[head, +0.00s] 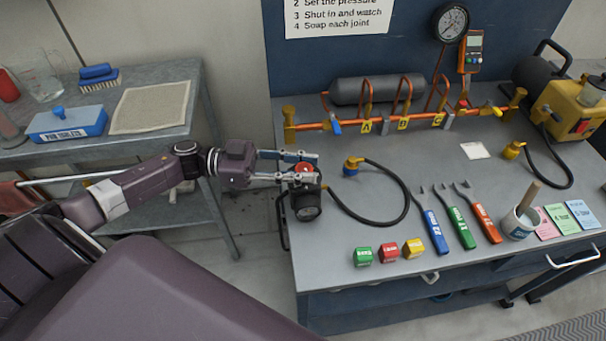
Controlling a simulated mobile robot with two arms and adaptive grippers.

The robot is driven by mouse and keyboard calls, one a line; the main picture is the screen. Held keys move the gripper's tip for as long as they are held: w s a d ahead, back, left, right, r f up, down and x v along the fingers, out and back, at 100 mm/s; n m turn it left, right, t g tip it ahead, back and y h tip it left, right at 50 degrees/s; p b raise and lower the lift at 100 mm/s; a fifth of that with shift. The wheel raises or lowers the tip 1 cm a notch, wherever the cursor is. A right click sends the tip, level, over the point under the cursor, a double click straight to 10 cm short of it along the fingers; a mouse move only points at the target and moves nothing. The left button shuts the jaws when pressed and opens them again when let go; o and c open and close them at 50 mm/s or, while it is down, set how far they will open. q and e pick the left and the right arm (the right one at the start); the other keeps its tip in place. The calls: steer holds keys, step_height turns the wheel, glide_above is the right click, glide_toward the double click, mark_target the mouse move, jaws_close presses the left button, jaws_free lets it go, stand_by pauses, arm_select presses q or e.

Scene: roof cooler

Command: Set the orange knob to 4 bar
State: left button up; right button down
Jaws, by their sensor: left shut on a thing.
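The orange knob (304,168) sits on top of a small black regulator with a gauge (306,206) at the left edge of the workbench. My left gripper (311,167) comes in from the left with one finger on the far side of the knob and one on the near side, shut on it. The fingers hide part of the knob. The regulator's gauge face is too small and tilted to read. My right gripper is not in view.
A copper manifold (385,122) with marked valves and a large round gauge (451,22) stand at the back. Coloured blocks (388,252), several wrenches (460,228) and a cup (518,224) lie towards the front. A side table (165,148) stands left.

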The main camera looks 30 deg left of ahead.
arm_select(q)
steer(key=shift+f+m+g+h+b, duration=0.15)
steer(key=shift+m+g+h+b, duration=0.15)
steer(key=shift+m+g+b, duration=0.45)
steer(key=o, duration=1.2)
steer(key=shift+d, duration=0.15)
steer(key=shift+c, duration=0.2)
steer(key=v, duration=1.2)
steer(key=shift+w, duration=0.2)
